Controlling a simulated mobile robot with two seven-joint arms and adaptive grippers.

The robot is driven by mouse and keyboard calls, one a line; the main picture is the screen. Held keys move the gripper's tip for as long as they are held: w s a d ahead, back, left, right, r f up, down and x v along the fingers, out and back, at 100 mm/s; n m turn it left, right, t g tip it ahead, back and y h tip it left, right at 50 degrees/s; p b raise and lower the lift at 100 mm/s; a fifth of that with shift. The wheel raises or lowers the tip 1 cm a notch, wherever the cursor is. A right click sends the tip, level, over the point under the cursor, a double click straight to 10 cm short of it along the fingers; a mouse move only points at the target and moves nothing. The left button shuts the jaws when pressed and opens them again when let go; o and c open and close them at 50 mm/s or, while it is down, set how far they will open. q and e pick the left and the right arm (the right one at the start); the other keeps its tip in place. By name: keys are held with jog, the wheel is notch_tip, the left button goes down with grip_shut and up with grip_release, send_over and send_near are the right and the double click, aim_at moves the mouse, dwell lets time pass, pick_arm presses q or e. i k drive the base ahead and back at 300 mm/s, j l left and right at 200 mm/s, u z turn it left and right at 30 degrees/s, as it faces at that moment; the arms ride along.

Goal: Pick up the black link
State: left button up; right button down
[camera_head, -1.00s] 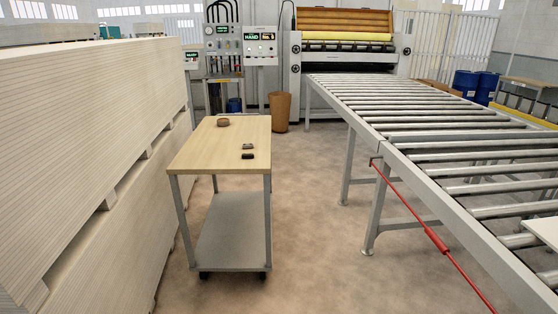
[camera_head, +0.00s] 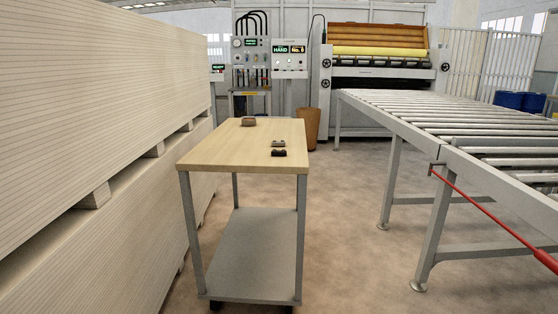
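A small black link (camera_head: 279,153) lies on the light wooden top of a wheeled cart (camera_head: 225,150), near its right edge. A similar dark grey piece (camera_head: 278,143) lies just behind it. A round brown object (camera_head: 248,121) sits farther back on the cart top. Neither of my grippers shows in the head view.
Tall stacks of pale boards (camera_head: 90,120) stand close along the left of the cart. A roller conveyor (camera_head: 440,130) runs on the right, with a red bar (camera_head: 500,222) at its near side. A brown bin (camera_head: 307,128) stands behind the cart. Floor between cart and conveyor is clear.

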aim_at(274, 152)
jog(key=i+l+z, duration=0.1)
jog(key=i+l, duration=0.2)
jog(key=i, duration=0.15)
jog(key=i+l+z, duration=0.1)
jog(key=i+l, duration=0.15)
jog(key=i, duration=0.2)
